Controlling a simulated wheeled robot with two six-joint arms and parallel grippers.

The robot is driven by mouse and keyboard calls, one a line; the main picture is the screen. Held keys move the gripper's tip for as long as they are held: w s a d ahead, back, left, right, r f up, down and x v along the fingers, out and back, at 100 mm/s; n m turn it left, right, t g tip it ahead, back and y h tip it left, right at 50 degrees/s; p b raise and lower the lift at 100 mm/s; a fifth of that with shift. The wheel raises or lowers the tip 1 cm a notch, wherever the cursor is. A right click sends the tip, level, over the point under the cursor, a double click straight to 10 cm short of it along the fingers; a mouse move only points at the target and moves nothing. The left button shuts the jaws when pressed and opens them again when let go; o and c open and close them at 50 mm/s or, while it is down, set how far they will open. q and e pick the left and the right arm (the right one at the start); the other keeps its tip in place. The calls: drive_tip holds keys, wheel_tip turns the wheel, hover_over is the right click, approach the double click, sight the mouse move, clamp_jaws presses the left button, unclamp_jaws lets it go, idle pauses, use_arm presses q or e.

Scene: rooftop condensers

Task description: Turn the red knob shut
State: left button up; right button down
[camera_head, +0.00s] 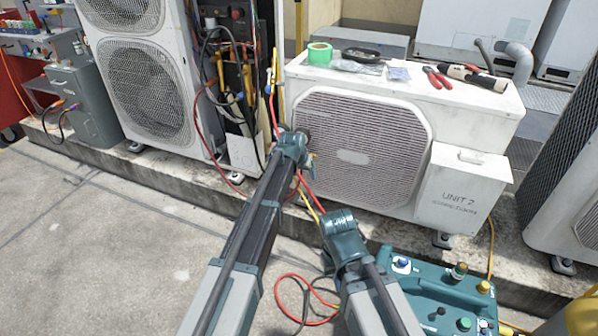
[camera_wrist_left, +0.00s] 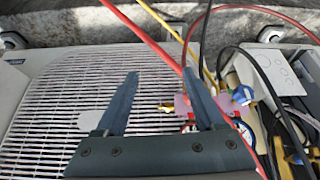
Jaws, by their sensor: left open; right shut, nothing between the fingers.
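A gauge manifold hangs by the left side of the white condenser. In the left wrist view it shows a pinkish-red body (camera_wrist_left: 184,104), a brass fitting (camera_wrist_left: 167,106) and a blue knob (camera_wrist_left: 243,95). A small red part (camera_wrist_left: 190,127) shows beside the right-hand finger; I cannot tell whether it is the red knob. My left gripper (camera_wrist_left: 160,74) is open and empty, with the manifold partly hidden behind its right-hand finger. In the head view my left gripper (camera_head: 303,145) covers most of that spot. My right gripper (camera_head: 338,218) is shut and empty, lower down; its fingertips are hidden.
Red and yellow hoses (camera_head: 307,188) hang near both grippers. A teal machine (camera_head: 425,285) stands at the lower right. The concrete floor (camera_head: 110,240) at left is clear.

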use_arm(q)
drive_tip(key=a+n+t+h+b, duration=0.75)
drive_tip(key=a+b, duration=0.35)
drive_tip(key=b, duration=0.2)
drive_tip(key=shift+g, duration=0.35)
drive_tip(key=b+x, duration=0.2)
drive_tip(key=x, duration=1.1)
drive_tip(key=shift+d+r, duration=0.15)
use_arm(e)
wheel_tip(320, 180, down, 18)
drive_tip(key=shift+r, duration=0.2)
use_arm(q)
drive_tip(key=shift+s, duration=0.1)
clamp_jaws()
